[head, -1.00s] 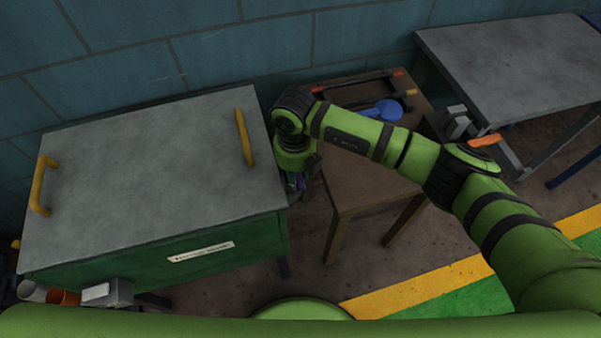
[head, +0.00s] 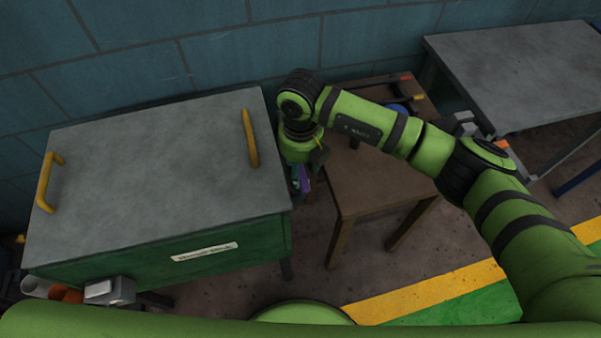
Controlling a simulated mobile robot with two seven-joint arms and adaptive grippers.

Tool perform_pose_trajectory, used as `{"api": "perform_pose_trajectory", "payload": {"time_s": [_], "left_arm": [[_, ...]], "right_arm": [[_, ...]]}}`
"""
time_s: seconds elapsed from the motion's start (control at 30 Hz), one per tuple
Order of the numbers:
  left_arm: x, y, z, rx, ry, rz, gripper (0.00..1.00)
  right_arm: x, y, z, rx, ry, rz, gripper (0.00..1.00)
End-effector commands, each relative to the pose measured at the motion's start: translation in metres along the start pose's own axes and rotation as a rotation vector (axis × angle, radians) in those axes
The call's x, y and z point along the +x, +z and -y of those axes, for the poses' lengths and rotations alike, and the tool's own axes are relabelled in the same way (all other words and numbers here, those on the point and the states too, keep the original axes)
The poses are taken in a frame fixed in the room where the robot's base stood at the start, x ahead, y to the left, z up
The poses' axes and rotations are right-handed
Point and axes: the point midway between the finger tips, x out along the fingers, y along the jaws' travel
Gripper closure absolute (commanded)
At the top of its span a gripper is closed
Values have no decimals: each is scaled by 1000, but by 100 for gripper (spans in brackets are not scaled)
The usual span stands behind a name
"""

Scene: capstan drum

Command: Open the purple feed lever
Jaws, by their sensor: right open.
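The purple feed lever (head: 304,181) shows as a small purple piece at the right side of the green cabinet with a grey top (head: 150,175). My right gripper (head: 300,185) points down beside that side of the cabinet, right at the lever. It is open. The wrist and the cabinet's edge hide most of the fingers and much of the lever, so I cannot tell whether they touch. My left gripper is not in view.
Two yellow handles (head: 251,138) stand on the cabinet top. A brown wooden table (head: 365,180) stands close on the right, leaving a narrow gap. A grey table (head: 520,75) is farther right. A blue wall is behind.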

Motion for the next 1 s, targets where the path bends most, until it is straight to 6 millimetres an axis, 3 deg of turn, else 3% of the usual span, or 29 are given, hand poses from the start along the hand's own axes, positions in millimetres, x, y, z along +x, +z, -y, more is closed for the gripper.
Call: {"api": "perform_pose_trajectory", "payload": {"time_s": [0.2, 0.4, 1.0], "left_arm": [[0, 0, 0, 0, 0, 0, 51], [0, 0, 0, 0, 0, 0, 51], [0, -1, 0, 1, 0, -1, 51]], "right_arm": [[-48, 1, 0, 0, 0, 3, 43], [-73, 0, 0, 1, 0, 0, 43], [-78, 0, -1, 1, 0, -2, 43]]}}
